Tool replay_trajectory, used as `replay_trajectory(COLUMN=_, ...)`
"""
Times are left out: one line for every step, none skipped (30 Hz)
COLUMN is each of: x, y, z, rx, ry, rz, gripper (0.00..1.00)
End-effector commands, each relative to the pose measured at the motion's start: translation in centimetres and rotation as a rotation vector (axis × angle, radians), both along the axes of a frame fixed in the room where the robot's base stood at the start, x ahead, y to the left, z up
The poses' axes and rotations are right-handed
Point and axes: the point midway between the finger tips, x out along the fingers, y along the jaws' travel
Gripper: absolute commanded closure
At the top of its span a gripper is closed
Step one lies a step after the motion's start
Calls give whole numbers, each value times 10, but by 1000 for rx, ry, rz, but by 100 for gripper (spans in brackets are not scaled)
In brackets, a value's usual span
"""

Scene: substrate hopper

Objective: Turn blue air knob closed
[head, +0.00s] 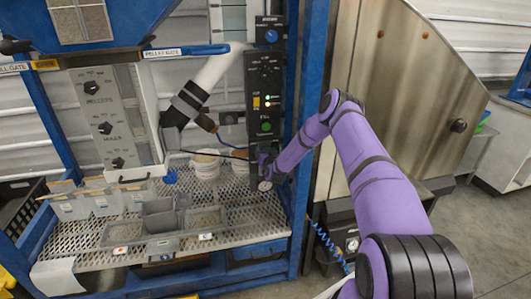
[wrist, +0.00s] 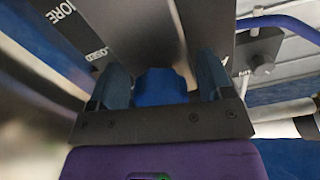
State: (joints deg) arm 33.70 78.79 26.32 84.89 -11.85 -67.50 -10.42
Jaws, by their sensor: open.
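In the wrist view a blue knob (wrist: 160,88) sits between the two fingers of my open gripper (wrist: 163,76). The fingers stand on either side of it; I cannot tell whether they touch it. White lettering reading "MORE" is on the dark panel (wrist: 135,30) beside it. In the head view my gripper (head: 265,172) is at the lower end of the tall black control panel (head: 265,95), and the arm hides the knob there. Another blue knob (head: 271,36) shows at the top of that panel, clear of my gripper.
A blue frame post (head: 308,110) stands close to the right of the panel, near my arm. White tubs (head: 207,165) stand behind my gripper. A perforated deck (head: 255,215) with grey bins (head: 160,217) lies below left. A steel housing (head: 400,90) is at right.

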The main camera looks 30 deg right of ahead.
Motion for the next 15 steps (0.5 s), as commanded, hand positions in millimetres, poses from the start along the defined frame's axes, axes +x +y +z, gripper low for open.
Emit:
replay_trajectory(x=1, y=0, z=0, rx=0, ry=0, rz=0, gripper=26)
replay_trajectory(x=1, y=0, z=0, rx=0, ry=0, rz=0, gripper=26)
replay_trajectory(x=2, y=0, z=0, rx=0, ry=0, rz=0, gripper=26)
replay_trajectory(x=2, y=0, z=0, rx=0, ry=0, rz=0, gripper=26)
replay_trajectory(x=2, y=0, z=0, rx=0, ry=0, rz=0, gripper=26)
replay_trajectory(x=1, y=0, z=0, rx=0, ry=0, rz=0, gripper=26)
replay_trajectory(x=1, y=0, z=0, rx=0, ry=0, rz=0, gripper=26)
replay_trajectory(x=1, y=0, z=0, rx=0, ry=0, rz=0, gripper=26)
replay_trajectory(x=1, y=0, z=0, rx=0, ry=0, rz=0, gripper=33)
replay_trajectory(x=1, y=0, z=0, rx=0, ry=0, rz=0, gripper=40)
replay_trajectory(x=1, y=0, z=0, rx=0, ry=0, rz=0, gripper=47)
replay_trajectory(x=1, y=-1, z=0, rx=0, ry=0, rz=0, gripper=56)
replay_trajectory(x=1, y=0, z=0, rx=0, ry=0, rz=0, gripper=63)
replay_trajectory(x=1, y=-1, z=0, rx=0, ry=0, rz=0, gripper=70)
replay_trajectory(x=1, y=0, z=0, rx=0, ry=0, rz=0, gripper=76)
